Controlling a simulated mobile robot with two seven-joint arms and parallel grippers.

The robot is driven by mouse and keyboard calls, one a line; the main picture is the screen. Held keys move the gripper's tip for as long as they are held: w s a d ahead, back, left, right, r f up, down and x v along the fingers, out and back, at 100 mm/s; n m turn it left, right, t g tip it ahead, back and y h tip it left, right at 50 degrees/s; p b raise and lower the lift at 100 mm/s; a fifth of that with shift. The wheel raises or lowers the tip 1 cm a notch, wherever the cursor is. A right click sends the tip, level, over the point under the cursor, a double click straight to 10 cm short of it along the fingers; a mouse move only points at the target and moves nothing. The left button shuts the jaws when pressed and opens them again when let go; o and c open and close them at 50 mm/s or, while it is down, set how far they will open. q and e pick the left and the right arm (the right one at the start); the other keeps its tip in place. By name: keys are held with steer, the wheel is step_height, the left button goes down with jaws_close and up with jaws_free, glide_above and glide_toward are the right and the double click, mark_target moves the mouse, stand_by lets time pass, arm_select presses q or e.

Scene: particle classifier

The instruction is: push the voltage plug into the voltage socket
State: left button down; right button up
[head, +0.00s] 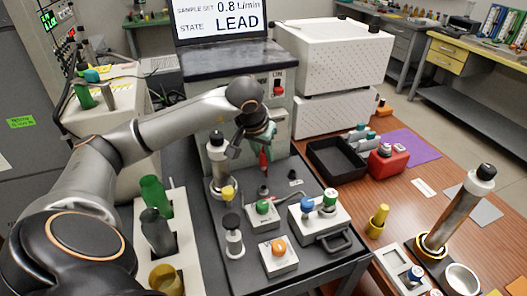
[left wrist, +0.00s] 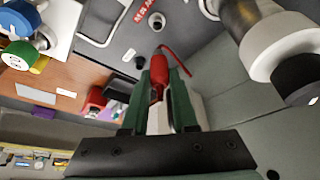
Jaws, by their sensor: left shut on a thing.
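The red voltage plug (left wrist: 152,63) is held between the green fingers of my left gripper (left wrist: 156,78), with a red cable curving off to the right in the left wrist view. In the head view my left gripper (head: 262,140) points down, and the red plug (head: 263,161) hangs below it over the dark grey bench top. A small round socket with a dark hole (left wrist: 157,21) lies ahead of the plug tip, beside red lettering; it appears to be the voltage socket. The plug tip seems apart from it. My right gripper is not in view.
A tall black-capped cylinder (head: 217,160) stands close left of my gripper. A box with green and blue caps (head: 320,222) and a smaller green-capped box (head: 263,216) stand in front. A screen reading LEAD (head: 222,18) is behind. A black tray (head: 337,160) lies right.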

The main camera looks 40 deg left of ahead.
mark_target(262, 165)
arm_select(q)
steer(key=shift+f+b, duration=1.6)
steer(key=shift+f, duration=0.3)
steer(key=shift+f+b, duration=0.55)
steer(key=shift+f, duration=0.4)
steer(key=shift+b, duration=0.3)
steer(key=shift+f+b, duration=1.25)
steer(key=shift+f, duration=0.35)
steer(key=c, duration=0.6)
jaws_free()
